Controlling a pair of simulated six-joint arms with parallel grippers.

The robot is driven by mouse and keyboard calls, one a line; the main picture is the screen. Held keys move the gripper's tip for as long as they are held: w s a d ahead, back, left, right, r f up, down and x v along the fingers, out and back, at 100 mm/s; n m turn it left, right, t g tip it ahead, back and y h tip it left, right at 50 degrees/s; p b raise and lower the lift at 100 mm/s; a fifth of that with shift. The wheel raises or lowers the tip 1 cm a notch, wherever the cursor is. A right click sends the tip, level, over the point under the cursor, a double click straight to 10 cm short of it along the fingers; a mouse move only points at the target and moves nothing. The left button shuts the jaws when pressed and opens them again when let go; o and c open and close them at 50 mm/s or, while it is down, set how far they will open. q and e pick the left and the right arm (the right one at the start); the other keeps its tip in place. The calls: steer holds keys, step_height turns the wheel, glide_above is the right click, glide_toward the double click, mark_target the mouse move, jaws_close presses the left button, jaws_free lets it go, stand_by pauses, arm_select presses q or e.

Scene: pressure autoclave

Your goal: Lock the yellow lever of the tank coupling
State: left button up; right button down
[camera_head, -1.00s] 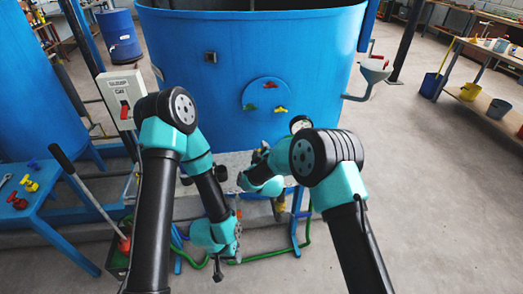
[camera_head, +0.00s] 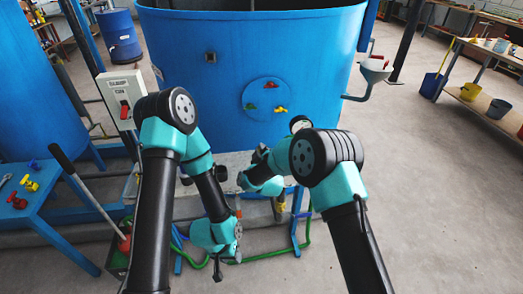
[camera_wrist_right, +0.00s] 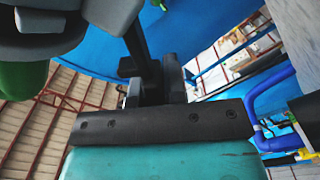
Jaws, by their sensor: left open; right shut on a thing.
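The blue tank (camera_head: 235,70) stands ahead in the head view. A small yellow part (camera_head: 281,208) shows low in front of it, just below my right forearm; I cannot tell whether it is the coupling's lever. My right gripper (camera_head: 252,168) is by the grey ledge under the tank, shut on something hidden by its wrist. In the right wrist view, its dark fingers (camera_wrist_right: 155,75) reach up toward the tank, with a grey and green fitting at upper left. My left gripper (camera_head: 219,272) is open and points down, low in front of the ledge.
A blue table (camera_head: 50,215) with red and yellow valve parts is at left. A switch box (camera_head: 122,98) stands near my left arm. A round plate (camera_head: 262,95) with coloured handles is on the tank. Green hose (camera_head: 270,257) lies low ahead.

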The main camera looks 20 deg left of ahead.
steer(key=shift+r, duration=0.1)
steer(key=shift+w+d+r+m, duration=0.3)
steer(key=shift+d+m, duration=0.25)
steer(key=shift+m, duration=0.6)
steer(key=shift+w+d+r+m, duration=0.2)
steer(key=shift+d+r+m, duration=0.3)
steer(key=shift+m, duration=0.7)
steer(key=shift+w+d+r+m, duration=0.3)
steer(key=shift+d+m, duration=0.25)
steer(key=shift+m, duration=0.6)
steer(key=c, duration=1.2)
jaws_free()
steer(key=shift+s, duration=0.1)
steer(key=v, duration=1.7)
steer(key=shift+s+d, duration=0.15)
